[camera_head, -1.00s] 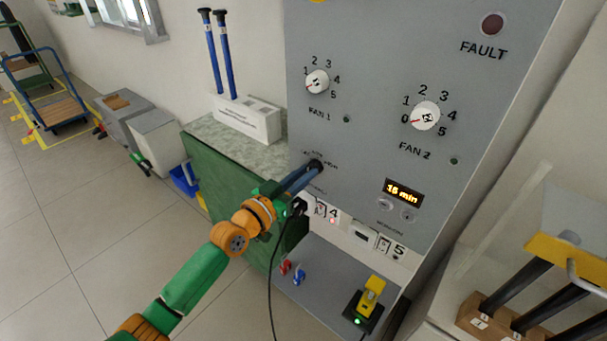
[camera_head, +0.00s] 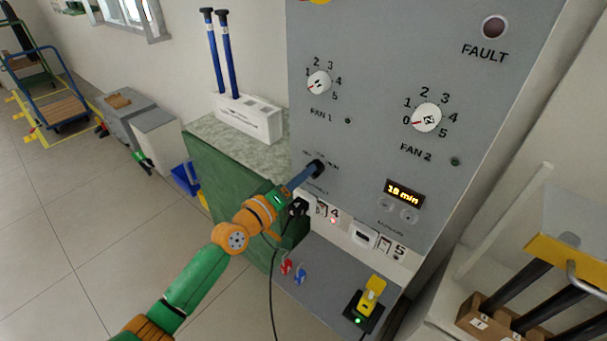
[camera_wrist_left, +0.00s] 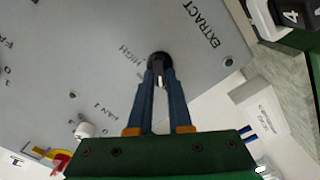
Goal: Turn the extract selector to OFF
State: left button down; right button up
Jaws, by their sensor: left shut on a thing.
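The extract selector is a small black knob (camera_head: 317,168) low on the left of the grey panel, below FAN 1. In the left wrist view the knob (camera_wrist_left: 158,60) sits between the words EXTRACT and HIGH. My left gripper (camera_head: 313,171) reaches it from the lower left. In the left wrist view its two blue fingers (camera_wrist_left: 160,78) close on the knob's pale-marked grip. The fingers and arm hide most of the lettering around the knob, and I cannot tell which position it points to. My right gripper is not in view.
The panel (camera_head: 375,150) also carries the FAN 1 dial (camera_head: 319,82), FAN 2 dial (camera_head: 427,117), FAULT lamp (camera_head: 494,27) and a lit display (camera_head: 404,193). Below are numbered sockets and a shelf (camera_head: 325,295) with a yellow-handled device (camera_head: 370,296). A green cabinet (camera_head: 222,200) stands left.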

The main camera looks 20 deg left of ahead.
pick_arm(q)
jog(key=shift+n, duration=0.6)
jog(key=shift+f+n, duration=0.1)
jog(key=shift+n, duration=0.2)
jog(key=c, duration=0.8)
grip_release()
jog(key=shift+w+d, duration=0.1)
jog(key=shift+c, duration=0.2)
jog(key=v, duration=0.7)
jog(key=shift+b, duration=0.3)
